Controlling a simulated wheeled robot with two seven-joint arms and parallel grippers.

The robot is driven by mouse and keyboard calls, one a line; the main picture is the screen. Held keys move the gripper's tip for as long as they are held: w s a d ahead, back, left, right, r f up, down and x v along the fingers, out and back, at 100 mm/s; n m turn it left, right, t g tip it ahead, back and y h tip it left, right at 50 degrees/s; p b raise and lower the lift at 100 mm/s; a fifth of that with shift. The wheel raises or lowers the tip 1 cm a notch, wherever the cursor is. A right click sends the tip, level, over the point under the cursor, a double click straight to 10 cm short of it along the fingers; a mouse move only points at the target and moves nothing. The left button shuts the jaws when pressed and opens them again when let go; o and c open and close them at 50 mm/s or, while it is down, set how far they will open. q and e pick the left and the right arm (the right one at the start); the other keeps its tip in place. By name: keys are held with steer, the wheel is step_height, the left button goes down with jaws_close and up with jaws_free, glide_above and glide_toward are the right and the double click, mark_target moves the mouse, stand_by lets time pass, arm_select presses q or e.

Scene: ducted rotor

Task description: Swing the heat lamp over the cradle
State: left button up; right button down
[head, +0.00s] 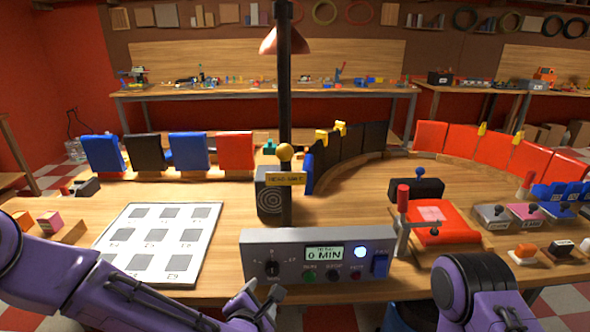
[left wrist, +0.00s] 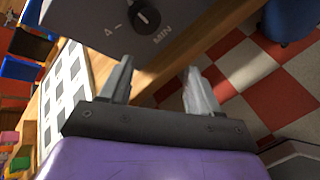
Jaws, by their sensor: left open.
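The heat lamp has a copper-coloured shade (head: 284,40) high on a black post (head: 285,95). A yellow ball knob (head: 285,152) and a yellow label (head: 286,179) sit low on the post. The shade hangs at the back, away from the front bench items. No part is clearly marked as the cradle; a curved row of upright black and red panels (head: 495,150) stands right of the post. My left gripper (head: 252,298) is open and empty, in front of the control box; its fingers show in the left wrist view (left wrist: 158,72). My right gripper is out of sight.
A grey control box (head: 318,262) reading 0 MIN stands at the bench front. A white card with grey squares (head: 140,242) lies left. A red block with a clamp (head: 440,222) lies right. A dark speaker-like box (head: 270,205) stands beside the post. The wood inside the curve is clear.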

arm_select(q)
steer(key=w+d+r+n+t+h, duration=0.1)
steer(key=w+d+r+n, duration=0.1)
steer(key=r, duration=0.4)
steer(key=w+d+r+n+t, duration=0.1)
steer(key=r+n+t, duration=0.15)
steer(key=r, duration=0.35)
steer(key=n+t, duration=0.2)
steer(key=n, duration=0.5)
glide_toward(283, 153)
steer(key=w, duration=0.3)
steer(key=shift+h, duration=0.4)
steer(key=w+p, duration=0.1)
steer(key=w, duration=0.2)
steer(key=w+d+p, duration=0.1)
steer(key=w, duration=0.2)
steer(key=w+d+p, duration=0.1)
steer(key=w, duration=0.2)
steer(key=shift+w+f, duration=0.2)
steer(key=shift+w, duration=0.2)
steer(key=shift+w+d+f, duration=0.1)
steer(key=shift+w+f, duration=0.05)
steer(key=shift+w, duration=0.25)
jaws_close()
